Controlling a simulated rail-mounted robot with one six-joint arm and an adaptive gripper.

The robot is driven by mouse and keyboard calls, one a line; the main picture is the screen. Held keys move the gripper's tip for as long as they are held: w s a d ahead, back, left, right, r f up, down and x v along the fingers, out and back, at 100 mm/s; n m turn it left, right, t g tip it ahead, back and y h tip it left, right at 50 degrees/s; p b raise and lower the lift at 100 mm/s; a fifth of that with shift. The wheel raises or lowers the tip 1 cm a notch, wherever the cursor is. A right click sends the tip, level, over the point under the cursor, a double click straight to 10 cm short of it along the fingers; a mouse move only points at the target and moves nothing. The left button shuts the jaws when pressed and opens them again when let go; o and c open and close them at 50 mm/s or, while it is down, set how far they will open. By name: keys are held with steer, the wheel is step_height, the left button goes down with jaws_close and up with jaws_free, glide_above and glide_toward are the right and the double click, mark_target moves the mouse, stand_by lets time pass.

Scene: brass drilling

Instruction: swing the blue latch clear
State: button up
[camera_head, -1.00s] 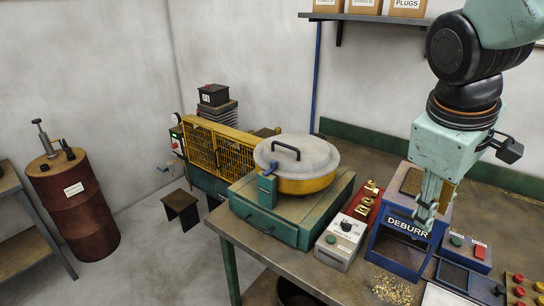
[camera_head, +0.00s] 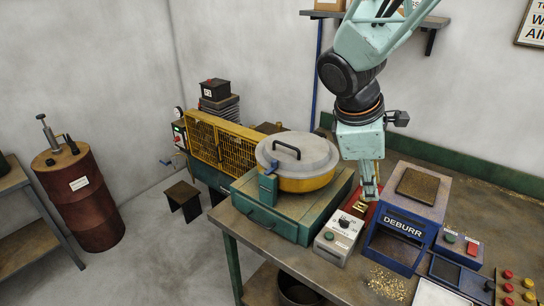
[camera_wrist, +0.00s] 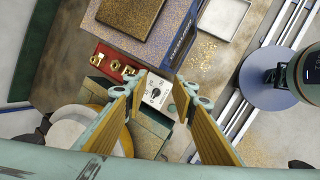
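The blue latch (camera_head: 268,186) stands upright at the front of a round yellow pot (camera_head: 308,183). Its top reaches the edge of the pot's grey lid (camera_head: 298,151), which has a black handle. My gripper (camera_head: 370,194) points down to the right of the pot, over the red tray of brass parts. In the wrist view its two yellow-padded fingers (camera_wrist: 160,84) are spread apart with nothing between them. The lid (camera_wrist: 66,132) shows there at the lower left, partly behind a finger. I cannot make out the latch in the wrist view.
The pot stands on a green box (camera_head: 290,222) at the bench's left end. A grey dial box (camera_head: 338,238), a red tray of brass parts (camera_head: 356,207) and the blue DEBURR machine (camera_head: 397,245) stand to its right. A yellow mesh guard (camera_head: 225,147) is behind left.

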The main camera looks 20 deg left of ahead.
steer(key=w+a+r+n+t+p, duration=0.15)
steer(key=a+n, duration=0.25)
steer(key=a, duration=0.4)
steer(key=w+a+r+n+t+p, duration=0.1)
steer(key=a+n+p, duration=0.1)
steer(key=a+n, duration=0.35)
steer(key=n+t+p, duration=0.3)
steer(key=n+p, duration=0.1)
steer(key=n, duration=0.1)
glide_toward(274, 161)
steer(key=shift+g, duration=0.25)
steer(key=v, duration=0.5)
steer(key=shift+a+r, duration=0.1)
steer(key=shift+r, duration=0.3)
steer(key=shift+f+b, duration=0.1)
steer(key=shift+b, duration=0.2)
steer(key=shift+b+x, duration=0.4)
steer(key=shift+x, duration=6.7)
steer(key=shift+c, duration=0.2)
steer(key=c, duration=0.8)
